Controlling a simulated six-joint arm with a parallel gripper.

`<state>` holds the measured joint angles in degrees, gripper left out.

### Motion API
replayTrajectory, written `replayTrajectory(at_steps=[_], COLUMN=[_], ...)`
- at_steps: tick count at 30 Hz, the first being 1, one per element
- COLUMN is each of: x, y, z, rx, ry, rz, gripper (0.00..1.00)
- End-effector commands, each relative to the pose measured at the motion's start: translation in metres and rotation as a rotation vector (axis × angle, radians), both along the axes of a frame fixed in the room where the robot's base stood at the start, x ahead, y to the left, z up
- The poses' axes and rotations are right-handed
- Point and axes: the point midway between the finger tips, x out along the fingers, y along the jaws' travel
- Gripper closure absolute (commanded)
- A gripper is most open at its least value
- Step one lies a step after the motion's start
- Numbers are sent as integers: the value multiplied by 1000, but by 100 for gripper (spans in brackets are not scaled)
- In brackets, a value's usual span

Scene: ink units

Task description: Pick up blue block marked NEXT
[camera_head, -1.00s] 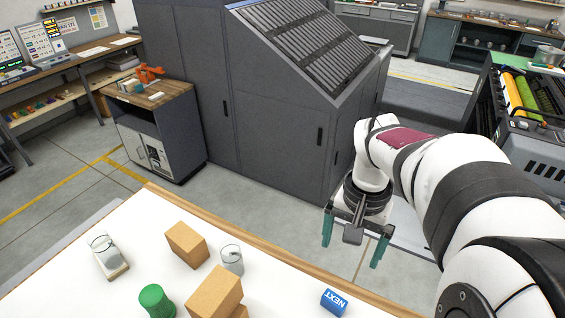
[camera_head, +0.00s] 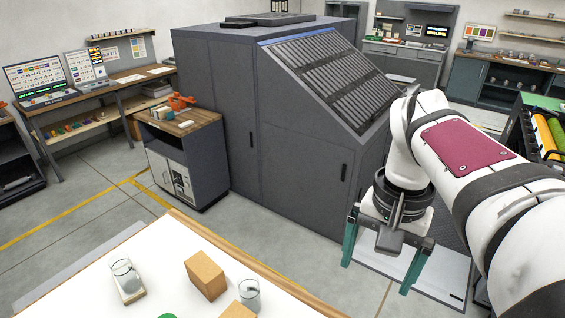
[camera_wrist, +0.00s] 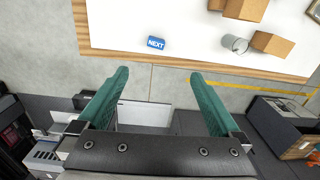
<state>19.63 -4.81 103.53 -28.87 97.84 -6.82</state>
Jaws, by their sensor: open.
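The blue block marked NEXT (camera_wrist: 156,43) lies on the white table (camera_wrist: 120,25), near its wooden edge, in the wrist view. It is out of the head view now. My gripper (camera_wrist: 157,82) is open and empty, its two green fingers spread wide. In the wrist view the block shows beyond the fingertips, between their lines and apart from them. In the head view my gripper (camera_head: 377,272) hangs with fingers down, past the table's edge and over the floor side.
A glass beaker (camera_wrist: 235,43) and a cardboard box (camera_wrist: 272,43) stand right of the block. Another box (camera_wrist: 245,9) is at the wrist view's top. In the head view, a glass (camera_head: 125,276) stands on a small base. A large grey cabinet (camera_head: 300,130) stands behind my arm.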

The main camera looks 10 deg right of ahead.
Motion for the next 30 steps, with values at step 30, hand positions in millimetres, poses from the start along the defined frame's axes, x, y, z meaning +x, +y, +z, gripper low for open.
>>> replayTrajectory(at_steps=[30], x=[-115], y=[107], z=[-117], rx=[312], ry=[133], rz=[-68], gripper=[28])
